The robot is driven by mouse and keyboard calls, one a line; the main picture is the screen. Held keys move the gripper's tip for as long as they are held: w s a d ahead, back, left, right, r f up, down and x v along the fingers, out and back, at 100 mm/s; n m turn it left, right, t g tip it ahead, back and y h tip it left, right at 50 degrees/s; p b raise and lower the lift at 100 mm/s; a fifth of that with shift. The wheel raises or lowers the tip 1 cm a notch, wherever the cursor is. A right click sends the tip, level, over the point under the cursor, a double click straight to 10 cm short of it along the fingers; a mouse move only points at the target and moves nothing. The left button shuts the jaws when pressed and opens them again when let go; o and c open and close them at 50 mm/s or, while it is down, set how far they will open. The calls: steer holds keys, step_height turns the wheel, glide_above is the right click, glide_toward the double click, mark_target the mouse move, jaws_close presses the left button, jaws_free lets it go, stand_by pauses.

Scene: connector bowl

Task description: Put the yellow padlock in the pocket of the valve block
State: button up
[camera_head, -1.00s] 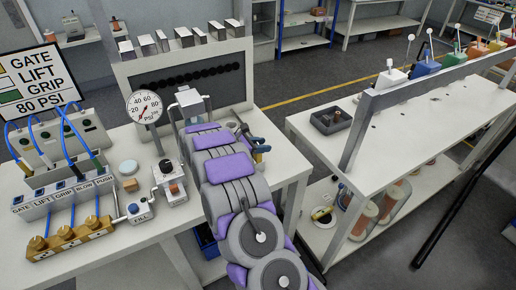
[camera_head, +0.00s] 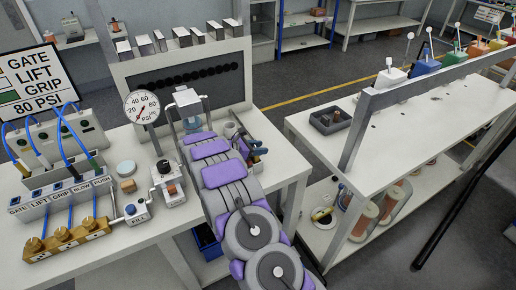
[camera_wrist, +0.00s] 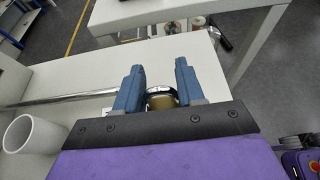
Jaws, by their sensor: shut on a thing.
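My gripper (camera_wrist: 159,68) shows in the wrist view with its two blue fingers on either side of the yellow padlock (camera_wrist: 162,101). It is shut on the padlock, whose gold body and dark, shiny shackle show between the fingers. The padlock's lower part is hidden behind the wrist plate. In the head view my arm reaches over the left bench, and the padlock cannot be made out. A brass-coloured valve block (camera_head: 68,240) with several knobs lies at the bench's front left. I cannot make out its pocket.
A white cup (camera_wrist: 35,134) stands beside my gripper. A labelled manifold (camera_head: 60,197) with blue hoses, a gauge (camera_head: 142,107) and a small grey lever unit (camera_head: 167,186) stand on the left bench. A dark tray (camera_head: 330,121) is on the right bench, across a gap.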

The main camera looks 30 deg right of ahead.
steer(key=o, duration=1.1)
steer(key=shift+a, duration=0.1)
steer(key=shift+r, duration=0.1)
steer(key=p+v, duration=0.1)
steer(key=v, duration=1.1)
steer(key=shift+p, duration=0.4)
steer(key=shift+s, duration=0.15)
